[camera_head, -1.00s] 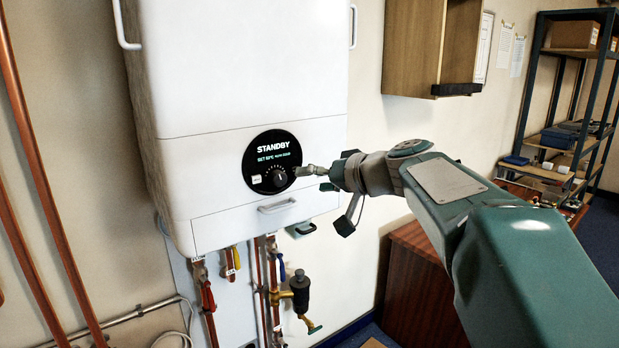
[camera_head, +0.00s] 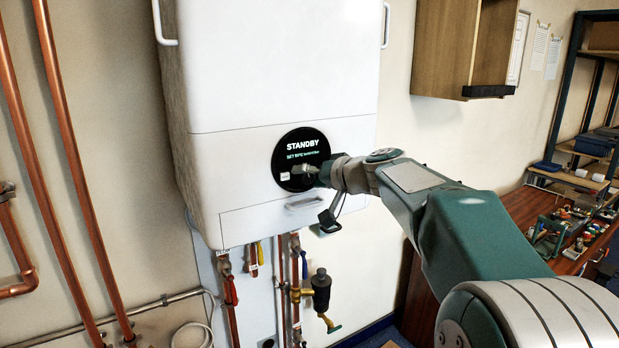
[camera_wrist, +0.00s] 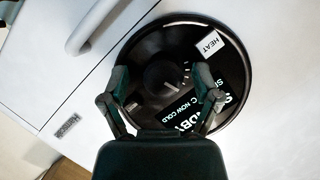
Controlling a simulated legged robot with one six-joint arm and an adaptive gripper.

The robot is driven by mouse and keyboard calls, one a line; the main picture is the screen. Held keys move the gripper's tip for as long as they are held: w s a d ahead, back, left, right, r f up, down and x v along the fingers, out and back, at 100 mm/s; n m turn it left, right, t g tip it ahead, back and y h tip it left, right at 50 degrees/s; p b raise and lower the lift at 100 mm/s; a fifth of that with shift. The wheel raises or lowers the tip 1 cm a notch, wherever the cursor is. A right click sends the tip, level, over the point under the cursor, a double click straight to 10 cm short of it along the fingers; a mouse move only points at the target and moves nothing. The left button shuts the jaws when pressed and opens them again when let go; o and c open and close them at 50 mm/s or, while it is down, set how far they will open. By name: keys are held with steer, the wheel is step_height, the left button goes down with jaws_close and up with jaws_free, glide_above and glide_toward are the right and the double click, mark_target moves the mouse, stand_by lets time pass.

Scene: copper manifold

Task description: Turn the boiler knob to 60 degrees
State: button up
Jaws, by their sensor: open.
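The boiler (camera_head: 240,70) is a white wall unit with a round black dial panel (camera_head: 283,150) reading STANDBY, with small green text below it. In the wrist view the dark round boiler knob (camera_wrist: 160,78) sits in the panel, with a pale line near its edge. My gripper (camera_wrist: 162,76) is open, one finger on each side of the knob; I cannot tell if they touch it. In the head view my gripper (camera_head: 308,171) is at the panel's lower right and hides most of the knob.
A white HEAT label (camera_wrist: 210,42) is on the panel. Pipes and valves (camera_head: 318,290) hang under the boiler. A wooden cabinet (camera_head: 440,50) is on the wall to the right, with a cluttered bench (camera_head: 565,240) below.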

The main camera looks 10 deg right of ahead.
steer(key=shift+a, duration=0.2)
steer(key=shift+d, duration=0.1)
jaws_close()
steer(key=m+y, duration=0.1)
steer(key=m, duration=0.1)
steer(key=shift+m+y, duration=0.3)
steer(key=shift+y, duration=0.1)
steer(key=shift+f+m+t+y, duration=0.1)
steer(key=shift+m+t+y, duration=0.35)
steer(key=shift+m, duration=0.85)
steer(key=shift+y, duration=0.25)
steer(key=shift+d, duration=0.1)
